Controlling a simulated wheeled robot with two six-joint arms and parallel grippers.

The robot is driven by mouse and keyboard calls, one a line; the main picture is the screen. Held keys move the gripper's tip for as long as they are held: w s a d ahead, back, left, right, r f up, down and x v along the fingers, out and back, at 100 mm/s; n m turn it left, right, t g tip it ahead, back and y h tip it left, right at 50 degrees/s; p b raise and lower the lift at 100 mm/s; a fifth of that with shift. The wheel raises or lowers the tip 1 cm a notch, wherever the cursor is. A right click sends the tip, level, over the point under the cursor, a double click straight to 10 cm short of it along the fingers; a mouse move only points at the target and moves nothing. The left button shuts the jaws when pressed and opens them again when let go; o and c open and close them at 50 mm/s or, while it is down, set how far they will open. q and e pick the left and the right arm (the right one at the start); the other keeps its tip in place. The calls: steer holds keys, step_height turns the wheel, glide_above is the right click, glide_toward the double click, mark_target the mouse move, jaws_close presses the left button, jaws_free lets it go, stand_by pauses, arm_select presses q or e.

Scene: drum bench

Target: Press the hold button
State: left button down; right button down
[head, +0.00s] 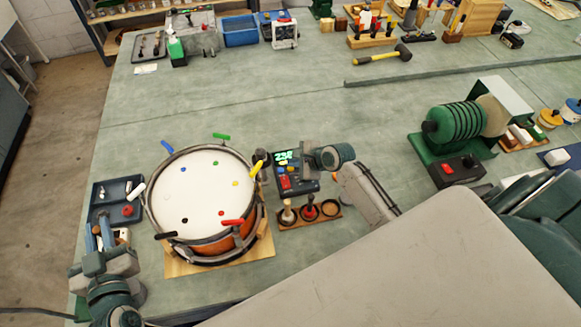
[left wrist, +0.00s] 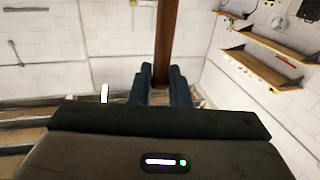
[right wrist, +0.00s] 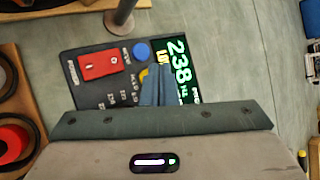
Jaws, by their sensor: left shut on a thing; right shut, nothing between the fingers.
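The dark tuner box (head: 297,187) sits on the bench just right of the drum. Its lit green display (right wrist: 180,65) reads 238 in the right wrist view. I cannot clearly read which label says hold. My right gripper (right wrist: 155,72) is shut and empty, with its tips over the box beside the yellow button; contact is unclear. My left gripper (head: 99,236) is shut on a brown rod (left wrist: 166,45), left of the drum.
The drum (head: 203,190), with coloured tuning pieces around its rim, stands close left of the box. A wooden holder (head: 310,213) with round pieces lies in front of the box. A green machine (head: 455,125) stands to the right. The bench behind the box is clear.

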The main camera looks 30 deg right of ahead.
steer(key=shift+f, duration=0.1)
stand_by(0.4)
steer(key=shift+f, duration=0.4)
stand_by(0.3)
steer(key=shift+r+p, duration=0.55)
steer(key=shift+r, duration=0.1)
step_height(320, 180, up, 6)
steer(key=shift+f, duration=0.1)
stand_by(0.4)
stand_by(0.4)
